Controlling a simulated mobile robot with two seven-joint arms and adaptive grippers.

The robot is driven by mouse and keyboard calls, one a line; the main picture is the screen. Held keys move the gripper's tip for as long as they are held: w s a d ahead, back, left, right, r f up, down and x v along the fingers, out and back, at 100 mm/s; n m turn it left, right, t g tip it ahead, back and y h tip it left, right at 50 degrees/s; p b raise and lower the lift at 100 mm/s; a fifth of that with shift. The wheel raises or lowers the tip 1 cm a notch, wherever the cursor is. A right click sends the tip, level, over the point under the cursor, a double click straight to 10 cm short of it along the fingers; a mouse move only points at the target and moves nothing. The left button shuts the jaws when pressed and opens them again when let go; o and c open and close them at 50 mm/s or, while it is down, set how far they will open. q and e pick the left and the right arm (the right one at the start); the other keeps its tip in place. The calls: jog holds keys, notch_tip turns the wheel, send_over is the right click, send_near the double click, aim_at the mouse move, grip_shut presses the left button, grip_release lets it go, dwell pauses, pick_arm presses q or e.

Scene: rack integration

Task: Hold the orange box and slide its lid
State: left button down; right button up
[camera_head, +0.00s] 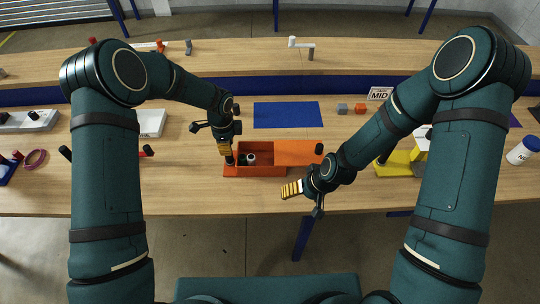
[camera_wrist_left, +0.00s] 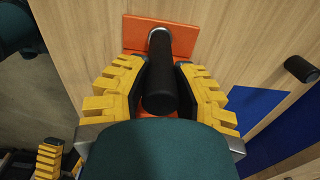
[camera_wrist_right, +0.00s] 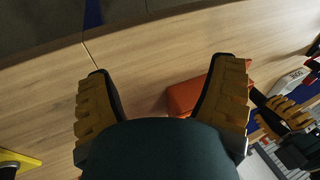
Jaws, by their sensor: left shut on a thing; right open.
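The orange box (camera_head: 262,171) stands on the table near its front edge, in the middle of the head view. Its orange lid (camera_head: 298,152) extends to the right, leaving the left part of the box open; a black knob (camera_head: 319,149) stands at the lid's right end. My left gripper (camera_head: 225,148) is at the box's left end. In the left wrist view its fingers are shut on a black handle (camera_wrist_left: 160,85) on an orange plate (camera_wrist_left: 183,38). My right gripper (camera_head: 287,190) is open and empty in front of the box, apart from it.
Small dark and white items (camera_head: 251,159) lie inside the box. A yellow object (camera_head: 392,165) and a white bottle (camera_head: 523,150) stand to the right.

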aim_at(319, 146)
jog(key=w+r+n, duration=0.1)
jog(key=w, duration=0.2)
jog(key=w+d+r+n+h, duration=0.1)
jog(key=w, duration=0.2)
jog(key=w+d+r+n+g, duration=0.1)
jog(key=w, duration=0.2)
jog(key=shift+d+r, duration=0.15)
jog(key=shift+d, duration=0.05)
jog(key=w+d+r+n+h, duration=0.1)
jog(key=w+r, duration=0.1)
jog(key=w+d+r+h, duration=0.1)
jog(key=w+d+r, duration=0.1)
jog(key=w+d+r+n+h, duration=0.1)
jog(key=w+d+r, duration=0.1)
jog(key=w, duration=0.1)
jog(key=shift+w+n+g, duration=0.1)
jog(key=shift+n+g, duration=0.2)
jog(key=shift+f, duration=3.35)
grip_shut()
